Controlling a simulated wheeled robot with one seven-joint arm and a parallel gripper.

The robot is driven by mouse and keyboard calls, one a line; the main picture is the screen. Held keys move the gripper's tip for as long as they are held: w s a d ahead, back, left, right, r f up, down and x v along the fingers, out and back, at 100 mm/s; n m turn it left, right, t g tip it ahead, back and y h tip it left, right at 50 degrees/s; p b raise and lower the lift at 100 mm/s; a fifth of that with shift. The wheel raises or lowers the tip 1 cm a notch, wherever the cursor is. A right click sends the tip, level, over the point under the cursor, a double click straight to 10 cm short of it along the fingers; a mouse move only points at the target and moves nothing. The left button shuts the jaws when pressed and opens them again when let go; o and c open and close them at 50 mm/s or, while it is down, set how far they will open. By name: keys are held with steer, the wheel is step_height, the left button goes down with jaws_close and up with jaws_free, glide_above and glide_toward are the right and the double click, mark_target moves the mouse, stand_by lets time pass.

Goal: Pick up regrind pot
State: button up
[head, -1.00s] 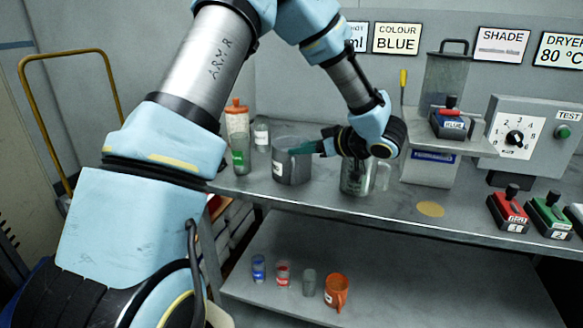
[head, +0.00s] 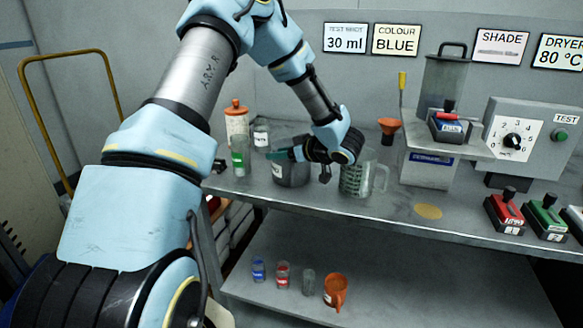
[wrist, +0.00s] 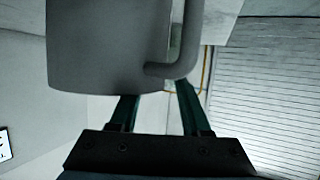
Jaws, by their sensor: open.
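The regrind pot appears to be the grey pot (head: 292,175) with a small white label on the bench in the head view; the label is too small to read. In the wrist view a large grey pot (wrist: 105,50) with a side handle (wrist: 188,45) fills the top. My gripper (head: 280,154) is open at the pot's upper part, its teal fingers reaching left across it. In the wrist view the gripper (wrist: 152,98) has its fingers apart. Their far ends are partly hidden behind the pot and handle; I cannot tell whether they touch.
A clear jug (head: 356,180) stands close right of the pot, under my wrist. A green-banded bottle (head: 240,158), an orange-lidded jar (head: 236,118) and a clear jar (head: 261,135) stand left. Bench room is free around the yellow spot (head: 428,211).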

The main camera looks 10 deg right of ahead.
jaws_close()
stand_by(1.3)
